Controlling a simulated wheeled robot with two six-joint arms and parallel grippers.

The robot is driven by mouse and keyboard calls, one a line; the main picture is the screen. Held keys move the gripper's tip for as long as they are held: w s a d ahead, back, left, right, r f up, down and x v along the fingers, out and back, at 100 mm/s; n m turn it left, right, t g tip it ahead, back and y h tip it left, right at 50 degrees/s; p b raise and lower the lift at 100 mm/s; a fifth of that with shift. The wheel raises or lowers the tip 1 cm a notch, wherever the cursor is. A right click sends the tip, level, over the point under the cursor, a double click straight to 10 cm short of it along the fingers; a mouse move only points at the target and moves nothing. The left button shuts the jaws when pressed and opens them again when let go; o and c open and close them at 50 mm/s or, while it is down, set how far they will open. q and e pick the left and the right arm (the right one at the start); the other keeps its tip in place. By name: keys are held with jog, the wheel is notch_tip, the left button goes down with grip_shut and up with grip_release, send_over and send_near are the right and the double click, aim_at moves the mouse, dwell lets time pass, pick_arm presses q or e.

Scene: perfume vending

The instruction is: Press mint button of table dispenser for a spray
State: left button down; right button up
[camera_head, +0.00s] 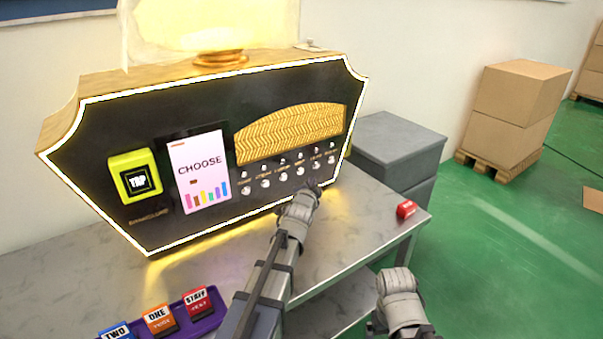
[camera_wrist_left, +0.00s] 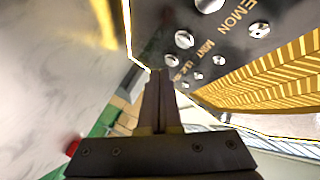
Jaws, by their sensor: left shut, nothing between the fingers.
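The table dispenser (camera_head: 110,110) is a black-fronted machine with a glowing white outline, standing on the table. Its front carries two rows of round silver buttons with labels between them. In the left wrist view, the MINT label (camera_wrist_left: 207,48) sits between a larger mint button (camera_wrist_left: 184,39) and a smaller silver knob (camera_wrist_left: 218,60). My left gripper (camera_head: 313,186) is shut and empty, just below the right part of the button rows. Its fingertips (camera_wrist_left: 160,72) also show in the left wrist view, close to the lower row; contact cannot be told.
The dispenser has a yellow TAP pad (camera_head: 138,178) and a CHOOSE screen (camera_head: 200,170). A purple tray (camera_head: 210,317) with labelled blocks lies front left on the table (camera_head: 330,237). Grey cabinet (camera_head: 395,140) and cardboard boxes (camera_head: 515,105) stand beyond.

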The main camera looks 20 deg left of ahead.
aim_at(305, 171)
pick_arm(q)
jog(key=shift+w+a, duration=0.5)
jog(key=shift+a, duration=0.15)
jog(key=shift+w+a, duration=0.45)
jog(key=shift+a, duration=0.2)
jog(key=shift+w+a, duration=0.15)
dwell(1.1)
jog(key=shift+w+a, duration=0.15)
jog(key=shift+w+a, duration=0.25)
jog(key=shift+a, duration=0.15)
dwell(0.9)
jog(key=shift+d, duration=0.1)
jog(key=shift+s+d, duration=0.55)
jog(key=shift+d, duration=0.05)
dwell(0.3)
jog(key=s+d, duration=0.1)
jog(key=d, duration=0.1)
jog(key=s+d, duration=0.2)
dwell(0.4)
